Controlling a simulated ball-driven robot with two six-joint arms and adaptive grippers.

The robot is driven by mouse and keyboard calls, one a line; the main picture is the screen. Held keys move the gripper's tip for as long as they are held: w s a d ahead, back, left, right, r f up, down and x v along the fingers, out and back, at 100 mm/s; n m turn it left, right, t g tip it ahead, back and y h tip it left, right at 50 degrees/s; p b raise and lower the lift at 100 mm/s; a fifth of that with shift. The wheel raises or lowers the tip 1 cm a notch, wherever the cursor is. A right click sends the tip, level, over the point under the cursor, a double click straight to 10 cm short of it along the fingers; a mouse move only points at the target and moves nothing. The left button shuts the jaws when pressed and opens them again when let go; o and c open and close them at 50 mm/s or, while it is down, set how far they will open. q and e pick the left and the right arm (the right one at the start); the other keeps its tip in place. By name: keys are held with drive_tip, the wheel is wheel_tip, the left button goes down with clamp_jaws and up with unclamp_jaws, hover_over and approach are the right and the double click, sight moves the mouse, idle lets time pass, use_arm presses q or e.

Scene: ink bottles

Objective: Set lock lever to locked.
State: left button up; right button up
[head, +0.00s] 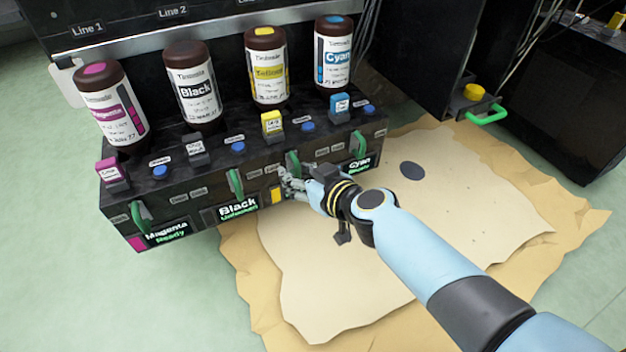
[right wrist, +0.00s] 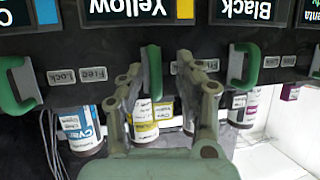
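Green lock levers line the front of the black ink unit: one by Magenta (head: 138,215), one by Black (head: 235,183), one by Yellow (head: 293,163) and one by Cyan (head: 358,144). Small "Free" and "Lock" labels (right wrist: 77,75) sit between them. My right gripper (head: 288,180) is at the Yellow lever. In the right wrist view my right gripper (right wrist: 158,88) has its fingers apart, one on each side of the Yellow lever (right wrist: 153,73). I see no clear contact. I cannot tell the lever's setting. My left gripper is out of view.
Bottles of magenta (head: 112,110), black (head: 195,90), yellow (head: 267,70) and cyan (head: 332,60) stand on the unit above coloured tags and blue buttons. The Yellow display (right wrist: 140,10) shows upside down.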

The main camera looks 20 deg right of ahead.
drive_tip(key=v, duration=1)
drive_tip(key=shift+s+r, duration=0.15)
drive_tip(key=shift+s, duration=0.2)
drive_tip(key=shift+d, duration=0.1)
